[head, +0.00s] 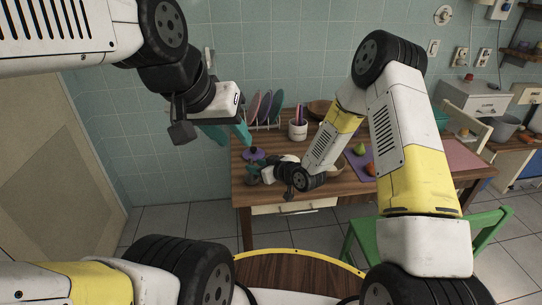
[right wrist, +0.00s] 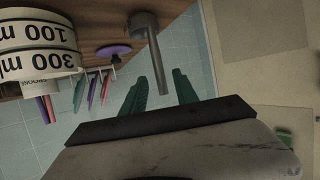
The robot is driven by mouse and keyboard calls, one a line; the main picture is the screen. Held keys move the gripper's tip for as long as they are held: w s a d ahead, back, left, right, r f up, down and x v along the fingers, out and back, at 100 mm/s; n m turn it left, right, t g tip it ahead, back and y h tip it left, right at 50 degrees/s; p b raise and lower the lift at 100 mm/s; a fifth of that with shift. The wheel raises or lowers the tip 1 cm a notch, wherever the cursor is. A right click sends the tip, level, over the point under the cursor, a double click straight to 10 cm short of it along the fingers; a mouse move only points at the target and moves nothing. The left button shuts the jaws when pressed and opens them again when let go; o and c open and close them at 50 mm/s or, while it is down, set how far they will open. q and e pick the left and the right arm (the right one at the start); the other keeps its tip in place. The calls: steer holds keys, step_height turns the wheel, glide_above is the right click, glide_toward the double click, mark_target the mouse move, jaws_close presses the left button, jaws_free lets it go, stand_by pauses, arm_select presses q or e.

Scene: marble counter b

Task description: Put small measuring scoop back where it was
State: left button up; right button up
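A dark grey scoop (right wrist: 147,30) with a long thin handle shows in the right wrist view, by the edge of the wooden table (head: 300,197). Its handle points toward my right gripper (right wrist: 158,93), with its end between the two green fingers. The fingers are apart and no contact with the handle shows. In the head view my right gripper (head: 254,172) is low at the table's left front part; the scoop is too small to make out there. My left gripper (head: 227,133) hangs above the table's left back corner, its teal fingers apart and seemingly empty.
White cups marked 100 ml and 300 ml (right wrist: 38,45) stand close beside the scoop. A purple disc (head: 259,156) with a dark knob, a plate rack (head: 265,124) and a utensil cup (head: 297,131) are behind. A green chair (head: 485,222) stands at the right front.

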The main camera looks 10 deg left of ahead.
steer(key=s+d+r+m+h, duration=0.2)
steer(key=s+d+r+h, duration=0.15)
steer(key=d+r, duration=0.75)
steer(key=s+d+r+m+h, duration=0.2)
steer(key=s+d+r+h, duration=0.15)
steer(key=d+r, duration=0.75)
steer(key=s+d+r+m+g, duration=0.1)
steer(key=s+d+r, duration=0.3)
steer(key=s, duration=0.6)
steer(key=s+d+r+m+g+h, duration=0.1)
steer(key=s+d+r+m, duration=0.2)
steer(key=s, duration=0.8)
steer(key=shift+s+d+r+m, duration=0.3)
steer(key=shift+d+r+m, duration=0.15)
steer(key=shift+m, duration=0.35)
